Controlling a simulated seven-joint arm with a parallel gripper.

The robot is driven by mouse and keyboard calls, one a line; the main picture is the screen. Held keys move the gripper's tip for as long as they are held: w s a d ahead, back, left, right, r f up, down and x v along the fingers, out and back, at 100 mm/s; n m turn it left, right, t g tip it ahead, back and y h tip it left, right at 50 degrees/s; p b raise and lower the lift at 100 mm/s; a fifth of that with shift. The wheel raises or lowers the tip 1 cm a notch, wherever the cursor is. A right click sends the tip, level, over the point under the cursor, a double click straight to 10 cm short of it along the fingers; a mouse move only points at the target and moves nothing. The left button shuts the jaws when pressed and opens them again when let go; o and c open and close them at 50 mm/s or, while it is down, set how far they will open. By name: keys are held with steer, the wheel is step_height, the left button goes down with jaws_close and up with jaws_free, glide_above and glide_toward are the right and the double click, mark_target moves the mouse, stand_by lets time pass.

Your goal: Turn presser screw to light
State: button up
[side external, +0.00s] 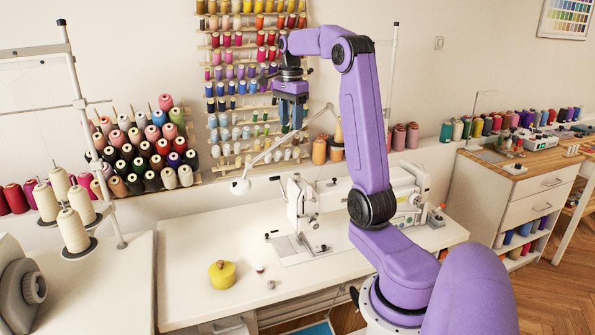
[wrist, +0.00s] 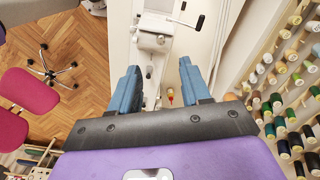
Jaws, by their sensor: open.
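The white sewing machine (side external: 405,183) stands on the white table, its head (side external: 301,203) at the left end. Small metal parts show on the head, but I cannot tell which is the presser screw or read its setting. My gripper (side external: 291,127) is open and empty, pointing down, high above and behind the machine head and apart from it. In the wrist view, the blue fingers of my gripper (wrist: 159,76) stand wide apart. Part of the white machine (wrist: 155,27) shows beyond them. My arm hides part of the machine in the side view.
A thin lamp arm with a white shade (side external: 240,187) reaches over the table behind the machine head. A thread rack (side external: 229,68) hangs close behind my gripper. A yellow round item (side external: 221,275) sits at the front left. The table's left part is mostly clear.

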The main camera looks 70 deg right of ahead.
steer(key=s+d+m, duration=0.1)
steer(key=d, duration=0.1)
glide_toward(298, 174)
step_height(298, 174, down, 9)
steer(key=shift+w+r, duration=0.1)
steer(key=shift+r, duration=0.1)
stand_by(0.4)
jaws_close()
